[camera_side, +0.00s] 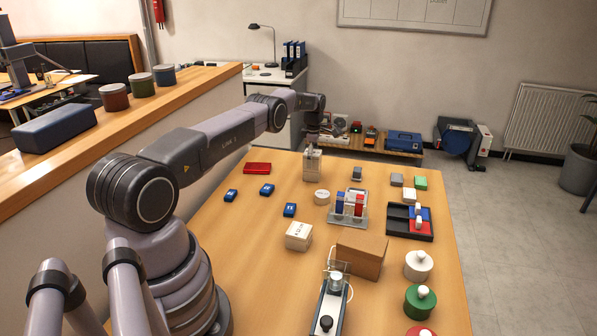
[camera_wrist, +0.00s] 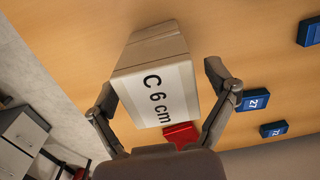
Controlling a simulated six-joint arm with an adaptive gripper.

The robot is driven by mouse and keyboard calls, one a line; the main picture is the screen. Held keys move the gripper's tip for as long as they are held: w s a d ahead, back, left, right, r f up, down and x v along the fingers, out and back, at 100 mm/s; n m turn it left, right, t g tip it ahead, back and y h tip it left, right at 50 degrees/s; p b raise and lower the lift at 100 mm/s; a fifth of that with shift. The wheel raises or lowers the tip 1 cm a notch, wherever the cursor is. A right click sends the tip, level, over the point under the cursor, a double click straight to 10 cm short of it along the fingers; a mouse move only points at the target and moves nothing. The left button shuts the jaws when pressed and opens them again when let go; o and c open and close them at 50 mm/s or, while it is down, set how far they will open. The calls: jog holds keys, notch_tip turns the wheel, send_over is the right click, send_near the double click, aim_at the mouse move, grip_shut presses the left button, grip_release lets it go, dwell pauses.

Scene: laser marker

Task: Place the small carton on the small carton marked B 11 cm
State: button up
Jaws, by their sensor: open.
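A small pale carton (camera_side: 312,168) stands upright near the far edge of the table. In the wrist view this carton (camera_wrist: 155,85) shows the print "C 6 cm" on its near face. My gripper (camera_side: 313,143) is at the carton's top, pointing down. In the wrist view my gripper (camera_wrist: 163,88) is open, with one finger on each side of the carton; contact cannot be told. A second white carton (camera_side: 299,236) sits nearer the middle of the table, with dark print too small to read. I cannot see the label B 11 cm.
A red case (camera_side: 257,168) and several blue blocks (camera_side: 266,189) lie to the left. A round pale tin (camera_side: 322,197) and a rack with blue and red pieces (camera_side: 347,222) stand near the second carton. A brown box (camera_side: 361,254) stands close to its right.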

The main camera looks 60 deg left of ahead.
notch_tip(320, 180, up, 12)
jog(key=shift+r, duration=0.1)
jog(key=s+d+r+m+t, duration=0.1)
jog(key=s+d+r+m, duration=0.1)
jog(key=d+r+m, duration=0.5)
jog(key=s+d+r+m, duration=0.1)
jog(key=s+d+r, duration=0.1)
jog(key=d+r, duration=0.6)
jog(key=s+d+r+m+t, duration=0.1)
jog(key=s+d+r+m, duration=0.2)
jog(key=r, duration=0.8)
jog(key=s+d+r+m+t, duration=0.2)
jog(key=s+d+r+m, duration=0.2)
jog(key=s+d+m, duration=0.8)
jog(key=s+d+f+m, duration=0.2)
jog(key=s+f, duration=0.1)
jog(key=s, duration=0.6)
jog(key=s+d+f+m+t, duration=0.1)
jog(key=s+d+f+m, duration=0.1)
jog(key=s, duration=0.7)
jog(key=shift+s+d+f+t, duration=0.25)
jog(key=shift+d+f+t, duration=0.05)
jog(key=shift+d+f, duration=0.5)
